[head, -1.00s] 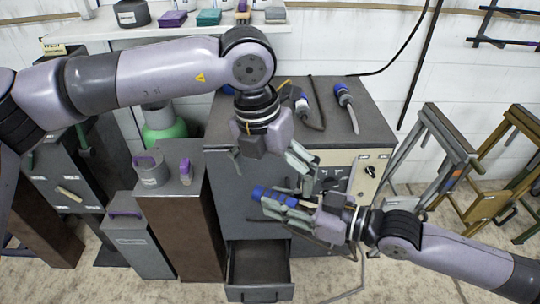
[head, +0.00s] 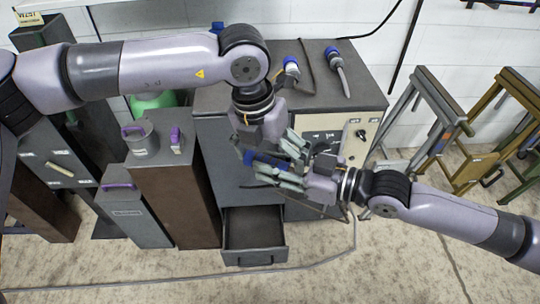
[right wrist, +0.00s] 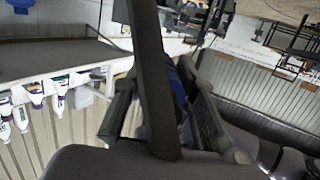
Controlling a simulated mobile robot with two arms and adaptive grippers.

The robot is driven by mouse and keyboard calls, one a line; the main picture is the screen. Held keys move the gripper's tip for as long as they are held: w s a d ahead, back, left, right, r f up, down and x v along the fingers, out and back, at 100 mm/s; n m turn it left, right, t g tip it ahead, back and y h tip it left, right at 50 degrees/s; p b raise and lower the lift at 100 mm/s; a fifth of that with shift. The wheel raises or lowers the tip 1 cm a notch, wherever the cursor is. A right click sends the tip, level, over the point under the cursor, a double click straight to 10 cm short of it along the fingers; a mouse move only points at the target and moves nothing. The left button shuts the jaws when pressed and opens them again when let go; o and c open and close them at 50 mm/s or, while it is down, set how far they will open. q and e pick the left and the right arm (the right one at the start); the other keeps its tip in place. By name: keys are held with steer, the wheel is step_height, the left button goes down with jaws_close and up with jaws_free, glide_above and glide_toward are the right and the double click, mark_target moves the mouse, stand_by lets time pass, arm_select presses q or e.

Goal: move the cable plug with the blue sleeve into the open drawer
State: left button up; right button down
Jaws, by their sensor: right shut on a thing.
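My right gripper (head: 278,172) is shut on a plug with a blue sleeve (head: 249,158), in front of the grey cabinet and above the drawer. Blue also shows between the fingers in the right wrist view (right wrist: 176,88). My left gripper (head: 280,148) is right beside the plug and the right fingers, overlapping them in the head view. Whether it touches the plug, and how far its fingers are open, I cannot tell. The open drawer (head: 255,256) juts out low on the cabinet, below both grippers. Its visible floor looks empty.
Two other blue-and-white plugs (head: 344,72) with cables lie on the cabinet top (head: 318,88). A control panel with a dial (head: 360,133) is behind my right gripper. Brown and grey pedestals (head: 168,199) stand left of the drawer. A pale cable (head: 180,285) crosses the floor.

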arm_select(q)
steer(key=shift+f, duration=0.1)
steer(key=c, duration=0.5)
arm_select(e)
steer(key=shift+r, duration=0.2)
arm_select(q)
steer(key=o, duration=0.9)
steer(key=shift+o, duration=0.2)
